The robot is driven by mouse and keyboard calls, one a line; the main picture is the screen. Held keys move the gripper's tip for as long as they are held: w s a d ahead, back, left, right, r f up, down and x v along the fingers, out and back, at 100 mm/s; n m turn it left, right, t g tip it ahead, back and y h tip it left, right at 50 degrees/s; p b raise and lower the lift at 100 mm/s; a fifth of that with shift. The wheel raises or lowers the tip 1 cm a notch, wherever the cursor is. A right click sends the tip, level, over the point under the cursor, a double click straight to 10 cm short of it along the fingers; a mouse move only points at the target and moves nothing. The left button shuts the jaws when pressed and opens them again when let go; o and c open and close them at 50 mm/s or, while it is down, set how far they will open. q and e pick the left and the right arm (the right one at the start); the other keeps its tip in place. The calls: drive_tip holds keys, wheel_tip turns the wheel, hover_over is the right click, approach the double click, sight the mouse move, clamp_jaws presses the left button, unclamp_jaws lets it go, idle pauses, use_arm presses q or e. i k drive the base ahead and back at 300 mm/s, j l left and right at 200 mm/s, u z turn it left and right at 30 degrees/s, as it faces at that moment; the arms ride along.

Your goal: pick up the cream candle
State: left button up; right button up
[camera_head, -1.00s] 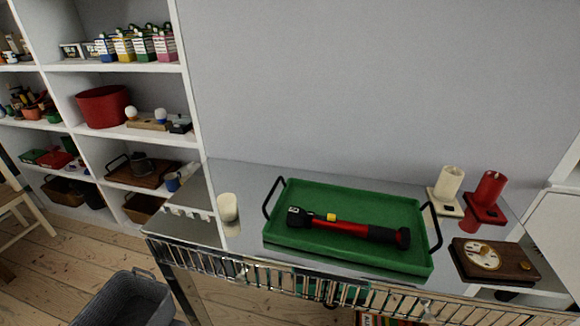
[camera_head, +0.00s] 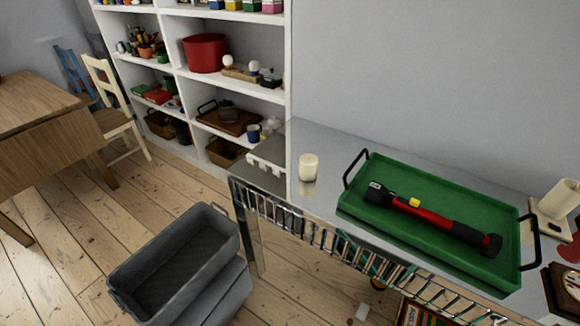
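A short cream candle (camera_head: 308,168) stands upright on the shiny mirrored table (camera_head: 318,205), left of the green tray (camera_head: 440,205). A second, taller cream candle (camera_head: 560,198) sits on a small cream square holder (camera_head: 545,222) at the right edge of the view, behind the tray's right end. Neither of my grippers shows in the head view.
The green tray has black handles and holds a red and black flashlight (camera_head: 430,215). A brown box with a dial (camera_head: 570,288) is cut off at right. A grey bin (camera_head: 175,265) stands on the floor. White shelves (camera_head: 289,60) stand behind left; floorboards at left are partly clear.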

sight(308, 162)
drive_tip(key=z, duration=2)
drive_tip(key=u, duration=2)
drive_tip(key=l+u, duration=0.15)
drive_tip(key=u, duration=0.25)
drive_tip(key=l+u, duration=0.1)
drive_tip(key=u, duration=0.25)
drive_tip(key=l+u, duration=0.1)
drive_tip(key=u, duration=0.3)
drive_tip(key=k+l+u, duration=0.1)
drive_tip(key=u, duration=0.25)
